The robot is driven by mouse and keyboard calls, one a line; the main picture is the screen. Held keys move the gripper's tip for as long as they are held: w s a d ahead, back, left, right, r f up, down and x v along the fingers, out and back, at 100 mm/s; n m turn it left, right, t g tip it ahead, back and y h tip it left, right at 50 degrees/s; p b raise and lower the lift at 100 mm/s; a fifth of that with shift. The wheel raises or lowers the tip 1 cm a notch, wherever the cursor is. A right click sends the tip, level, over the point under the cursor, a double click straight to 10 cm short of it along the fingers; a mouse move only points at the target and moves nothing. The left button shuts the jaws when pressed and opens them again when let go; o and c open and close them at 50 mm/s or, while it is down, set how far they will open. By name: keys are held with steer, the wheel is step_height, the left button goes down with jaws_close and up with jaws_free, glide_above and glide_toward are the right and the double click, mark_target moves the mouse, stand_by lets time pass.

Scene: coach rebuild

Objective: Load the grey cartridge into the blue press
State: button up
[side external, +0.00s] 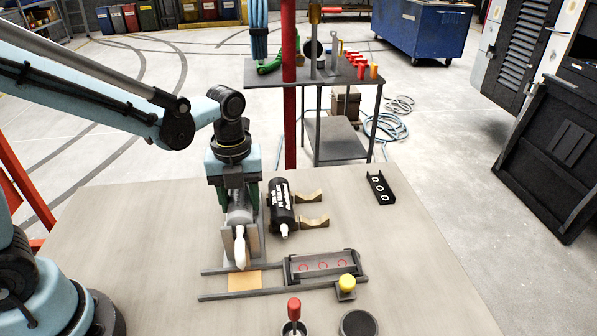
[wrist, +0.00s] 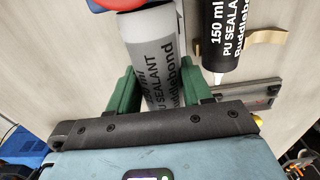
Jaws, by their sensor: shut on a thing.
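The grey cartridge (side external: 239,212) with a white nozzle is in my gripper (side external: 239,198), nozzle toward the front of the table. In the wrist view my gripper's green fingers (wrist: 158,92) are shut on both sides of the cartridge (wrist: 150,50), whose label reads PU SEALANT. A pale upright plate stands close by its nozzle; I cannot tell whether they touch. No blue press stands out in the side view. A small blue patch (wrist: 103,4) shows at the top of the wrist view beside a red thing; I cannot tell whether it is the press.
A black cartridge (side external: 281,208) lies just right of my gripper, beside two tan cradles (side external: 313,224). In front are rails with a dark tray (side external: 322,267) marked with red rings, a yellow button (side external: 347,282) and a red-knobbed lever (side external: 294,308). A black ringed strip (side external: 380,187) lies right.

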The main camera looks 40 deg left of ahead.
steer(key=shift+f, duration=0.1)
stand_by(0.3)
steer(key=o, duration=1.7)
steer(key=shift+r, duration=3.05)
